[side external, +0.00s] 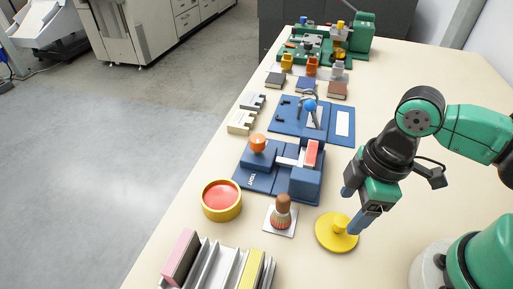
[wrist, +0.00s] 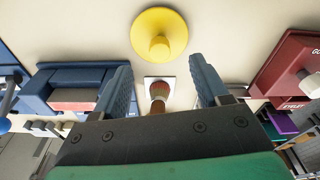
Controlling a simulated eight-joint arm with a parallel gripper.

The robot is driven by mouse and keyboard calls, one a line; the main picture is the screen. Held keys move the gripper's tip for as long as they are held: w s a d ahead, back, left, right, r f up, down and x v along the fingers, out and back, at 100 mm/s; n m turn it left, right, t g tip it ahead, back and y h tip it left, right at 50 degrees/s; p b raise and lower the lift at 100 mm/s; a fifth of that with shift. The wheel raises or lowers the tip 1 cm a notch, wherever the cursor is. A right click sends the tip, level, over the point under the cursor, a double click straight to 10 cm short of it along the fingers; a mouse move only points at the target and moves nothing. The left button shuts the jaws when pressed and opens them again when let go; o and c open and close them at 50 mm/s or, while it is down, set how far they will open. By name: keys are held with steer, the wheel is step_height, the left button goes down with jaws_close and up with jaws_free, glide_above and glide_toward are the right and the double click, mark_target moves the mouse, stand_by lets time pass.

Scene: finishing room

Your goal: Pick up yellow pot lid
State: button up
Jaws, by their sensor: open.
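The yellow pot lid (side external: 323,238) is a round disc with a raised knob, lying on the cream table near the front right. In the wrist view the lid (wrist: 144,30) is at the top centre, beyond my fingertips, with its knob towards me. My gripper (side external: 356,208) is above the table at the lid's upper right side, with one finger in front of the lid's edge in the side view. In the wrist view my gripper (wrist: 160,68) has its two blue fingers wide apart with nothing held between them. Whether a finger touches the lid is unclear.
A brown-handled brush (side external: 283,212) stands on a white square left of the lid. A yellow-rimmed red dish (side external: 221,200), a blue fixture (side external: 306,184) and a rack of upright plates (side external: 212,265) are nearby. A dark red box (wrist: 288,62) shows in the wrist view.

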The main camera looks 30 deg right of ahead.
mark_target(342, 221)
steer(key=shift+w+a+f, duration=0.1)
steer(key=shift+f, duration=0.95)
steer(key=shift+a+f, duration=0.1)
steer(key=shift+f, duration=0.9)
jaws_close()
